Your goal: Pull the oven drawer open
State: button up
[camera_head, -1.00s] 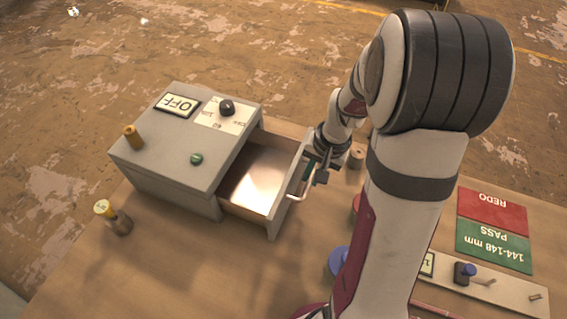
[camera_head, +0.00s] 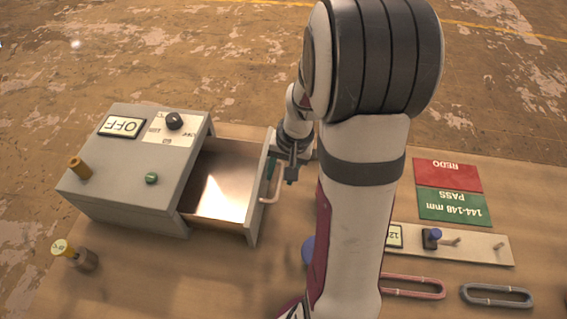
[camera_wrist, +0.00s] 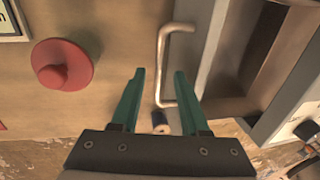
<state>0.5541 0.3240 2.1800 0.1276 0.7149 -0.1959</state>
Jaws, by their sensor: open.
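The grey oven box (camera_head: 140,165) stands at the left of the table in the head view, with an OFF display, a black knob and a green button on top. Its drawer (camera_head: 222,185) is pulled out to the right and its bare metal inside shows. The drawer's bar handle (camera_head: 270,190) is on its front; in the wrist view the handle (camera_wrist: 162,65) lies between and beyond the fingertips. My gripper (camera_wrist: 158,75) is open, its two green fingers apart, with no clear contact on the handle. In the head view my arm partly hides the gripper (camera_head: 280,172).
A red knobbed disc (camera_wrist: 65,65) is left of my fingers in the wrist view. A small cylinder (camera_wrist: 160,122) is below the handle. A red and green card (camera_head: 450,190) and a gauge board (camera_head: 460,243) lie to the right.

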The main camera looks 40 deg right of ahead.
notch_tip(320, 180, up, 15)
jog(key=s+d, duration=0.2)
jog(key=shift+r, duration=0.15)
jog(key=s+a+f+n+g, duration=0.1)
jog(key=s+a+f, duration=0.1)
jog(key=s+a, duration=0.5)
jog(key=s+a+f+n, duration=0.2)
jog(key=s+a, duration=0.6)
jog(key=a, duration=0.4)
jog(key=shift+n+g, duration=0.3)
jog(key=shift+g, duration=0.1)
